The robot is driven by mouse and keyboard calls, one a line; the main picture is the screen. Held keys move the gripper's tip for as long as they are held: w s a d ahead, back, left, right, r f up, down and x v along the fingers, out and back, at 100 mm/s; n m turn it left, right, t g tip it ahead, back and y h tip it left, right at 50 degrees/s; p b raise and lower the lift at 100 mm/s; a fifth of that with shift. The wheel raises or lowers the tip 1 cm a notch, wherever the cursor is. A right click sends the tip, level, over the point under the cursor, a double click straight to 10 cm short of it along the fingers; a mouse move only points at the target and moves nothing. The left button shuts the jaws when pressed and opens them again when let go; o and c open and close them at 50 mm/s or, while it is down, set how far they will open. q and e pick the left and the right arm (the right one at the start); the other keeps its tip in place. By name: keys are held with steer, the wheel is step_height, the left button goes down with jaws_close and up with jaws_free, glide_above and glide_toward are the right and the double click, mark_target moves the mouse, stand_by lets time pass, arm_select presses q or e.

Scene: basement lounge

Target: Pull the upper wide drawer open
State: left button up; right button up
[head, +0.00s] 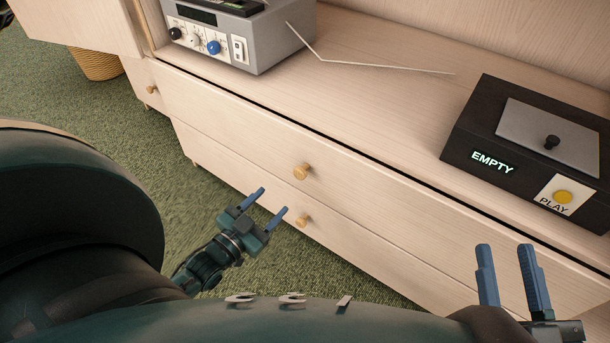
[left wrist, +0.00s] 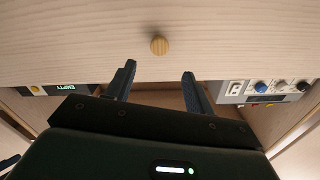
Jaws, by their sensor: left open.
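The upper wide drawer (head: 235,125) has a pale wood front and a round wooden knob (head: 302,171). It looks shut, flush with the cabinet. My left gripper (head: 270,200) is open and empty, in front of the drawers, to the lower left of the knob and apart from it. In the left wrist view a round knob (left wrist: 159,45) shows on a pale wood front, beyond and between the open fingertips (left wrist: 159,69); it appears to be the upper drawer's. My right gripper (head: 505,247) is open and empty at the lower right.
The lower drawer has its own knob (head: 303,220) just below. A grey device with dials (head: 240,45), a thin bent rod (head: 375,67) and a black box (head: 475,130) marked EMPTY stand on the cabinet. A wicker basket (head: 96,66) stands far left on green carpet (head: 60,95).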

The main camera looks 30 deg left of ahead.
mark_target(298, 176)
arm_select(q)
steer(key=w+b, duration=0.1)
steer(key=w, duration=0.2)
steer(key=w+b, duration=0.1)
steer(key=w, duration=0.3)
steer(key=w+d+b, duration=0.1)
steer(key=w+b, duration=0.1)
steer(key=w, duration=0.1)
steer(key=shift+w+f, duration=0.1)
steer(key=shift+w, duration=1.05)
arm_select(e)
steer(key=shift+w+d+r+n+t+y, duration=0.15)
steer(key=shift+r+n+t+y, duration=0.1)
steer(key=shift+r+n+y, duration=0.65)
steer(key=shift+w+d+r+n+t+y, duration=0.15)
steer(key=shift+r+n+t+y, duration=0.15)
steer(key=shift+r+n+y, duration=0.55)
steer(key=shift+w+r+n+t+y, duration=0.15)
steer(key=shift+r+n+t+y, duration=0.1)
steer(key=shift+r+n+y, duration=0.6)
steer(key=shift+r, duration=0.2)
arm_select(q)
jaws_close()
arm_select(e)
steer(key=shift+h, duration=0.4)
